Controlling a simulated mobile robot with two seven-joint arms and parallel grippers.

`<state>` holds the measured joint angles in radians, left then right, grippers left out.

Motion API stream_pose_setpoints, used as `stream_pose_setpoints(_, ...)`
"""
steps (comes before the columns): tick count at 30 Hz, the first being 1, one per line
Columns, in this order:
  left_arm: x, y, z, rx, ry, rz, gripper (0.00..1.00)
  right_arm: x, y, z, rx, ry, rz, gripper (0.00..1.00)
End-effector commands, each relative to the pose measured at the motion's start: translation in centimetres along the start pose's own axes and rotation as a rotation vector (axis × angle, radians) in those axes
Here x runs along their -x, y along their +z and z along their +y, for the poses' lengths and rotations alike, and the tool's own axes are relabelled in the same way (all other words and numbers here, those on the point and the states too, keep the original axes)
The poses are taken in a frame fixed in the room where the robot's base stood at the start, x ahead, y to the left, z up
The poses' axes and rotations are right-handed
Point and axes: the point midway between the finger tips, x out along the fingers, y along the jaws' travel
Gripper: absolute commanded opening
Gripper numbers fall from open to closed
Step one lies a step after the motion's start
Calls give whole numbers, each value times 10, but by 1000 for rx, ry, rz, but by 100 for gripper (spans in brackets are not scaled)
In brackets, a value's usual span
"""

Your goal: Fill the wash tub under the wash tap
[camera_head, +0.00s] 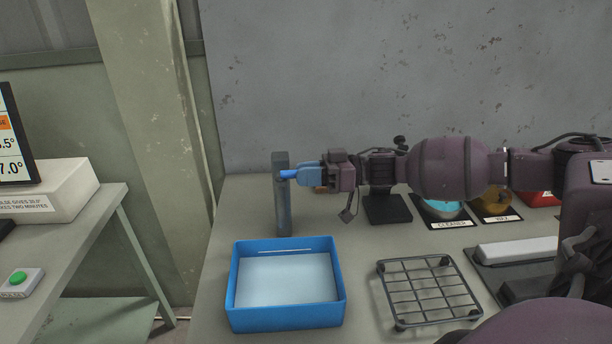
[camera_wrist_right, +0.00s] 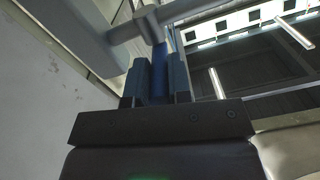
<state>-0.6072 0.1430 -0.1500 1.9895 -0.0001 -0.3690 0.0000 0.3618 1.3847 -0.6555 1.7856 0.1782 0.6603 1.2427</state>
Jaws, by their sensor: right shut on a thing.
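The wash tap is a grey upright post (camera_head: 281,210) at the back left of the bench, with a bright blue lever (camera_head: 287,176) near its top. My right gripper (camera_head: 303,175) reaches in from the right and is shut on this lever. In the right wrist view the blue lever (camera_wrist_right: 159,72) sits between the two fingers, with grey tap parts beyond. The blue wash tub (camera_head: 337,297) stands on the bench just in front of the post. Its inside looks pale, with a white line on the back wall; I cannot tell the water level. My left gripper is out of view.
A dark wire rack (camera_head: 427,291) stands right of the tub. Behind it are dishes on mats, one labelled cleaner (camera_head: 452,224). A white bar on a dark tray (camera_head: 515,250) lies further right. A side table (camera_head: 75,248) at left holds a green button (camera_head: 18,278).

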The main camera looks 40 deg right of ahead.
Motion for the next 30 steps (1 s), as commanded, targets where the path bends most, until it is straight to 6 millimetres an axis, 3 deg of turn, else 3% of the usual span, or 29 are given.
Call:
stream_pose_setpoints(8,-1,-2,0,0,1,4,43,0,-1,0,2,-1,1,0)
stream_pose_setpoints(9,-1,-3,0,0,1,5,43,0,-1,0,2,0,1,23)
stream_pose_setpoints(13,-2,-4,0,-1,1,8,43,0,-1,0,2,0,0,43)
stream_pose_setpoints(23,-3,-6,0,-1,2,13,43,2,0,0,1,0,0,44)
stream_pose_setpoints(30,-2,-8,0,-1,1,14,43,31,0,0,0,4,-3,44)
